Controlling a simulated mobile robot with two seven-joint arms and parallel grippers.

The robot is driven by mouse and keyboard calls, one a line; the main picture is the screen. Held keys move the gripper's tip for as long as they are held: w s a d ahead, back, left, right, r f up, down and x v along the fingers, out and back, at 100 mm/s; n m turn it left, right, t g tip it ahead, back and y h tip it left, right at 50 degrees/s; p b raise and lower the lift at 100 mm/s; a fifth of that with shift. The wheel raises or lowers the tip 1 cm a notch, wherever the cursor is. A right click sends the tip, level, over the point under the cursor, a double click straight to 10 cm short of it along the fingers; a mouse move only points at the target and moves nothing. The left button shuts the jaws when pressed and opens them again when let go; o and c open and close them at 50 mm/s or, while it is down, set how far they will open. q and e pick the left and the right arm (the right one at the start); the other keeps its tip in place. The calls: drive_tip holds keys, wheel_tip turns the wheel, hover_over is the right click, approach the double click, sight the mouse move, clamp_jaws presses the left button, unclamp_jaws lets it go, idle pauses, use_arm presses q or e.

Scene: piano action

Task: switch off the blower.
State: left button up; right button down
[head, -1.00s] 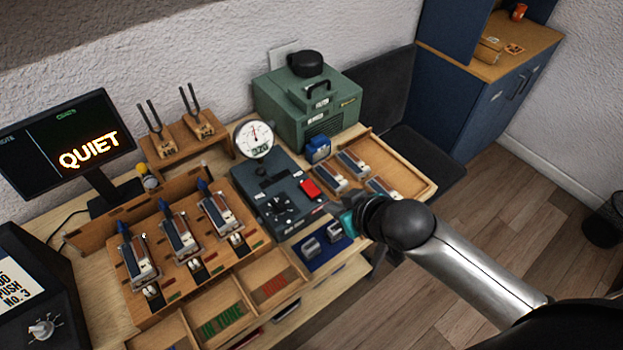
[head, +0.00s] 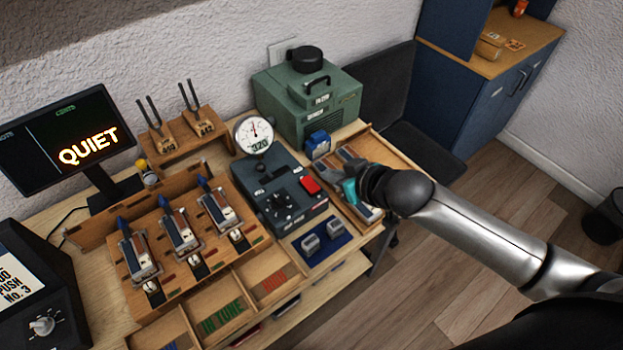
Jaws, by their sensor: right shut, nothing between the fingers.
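A green box-shaped machine (head: 300,112) with a black handle and round black cap stands at the back against the wall; it looks like the blower, but its labels are too small to read surely. A small blue box (head: 318,145) sits at its front. In front of it is a dark control box (head: 277,200) with a red switch (head: 310,186), a knob and a round dial gauge (head: 254,134). My right gripper (head: 326,181) is shut and empty, just right of the red switch; I cannot tell whether they touch. My left gripper is out of view.
A wooden tray (head: 405,163) with key-like parts lies under and behind my right gripper. A wooden rack (head: 180,240) with several levers stands left of the control box. A monitor (head: 60,140) reads QUIET. A blue mat (head: 325,246) holds two grey blocks.

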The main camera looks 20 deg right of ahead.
drive_tip(key=b, duration=0.1)
hover_over(307, 182)
drive_tip(key=s, duration=0.3)
drive_tip(key=f, duration=0.5)
drive_tip(key=shift+w+d, duration=0.25)
drive_tip(key=shift+d, duration=0.15)
drive_tip(key=f, duration=0.3)
drive_tip(key=shift+w+a+b, duration=0.1)
drive_tip(key=shift+w+b, duration=0.2)
drive_tip(key=shift+b, duration=0.1)
drive_tip(key=shift+f, duration=0.55)
drive_tip(key=shift+w+f, duration=0.2)
drive_tip(key=shift+f, duration=0.05)
drive_tip(key=shift+w+a, duration=0.1)
drive_tip(key=shift+w, duration=0.05)
drive_tip(key=shift+w+a+r, duration=0.2)
drive_tip(key=shift+w+a, duration=0.05)
drive_tip(key=shift+w, duration=0.3)
drive_tip(key=shift+r, duration=0.1)
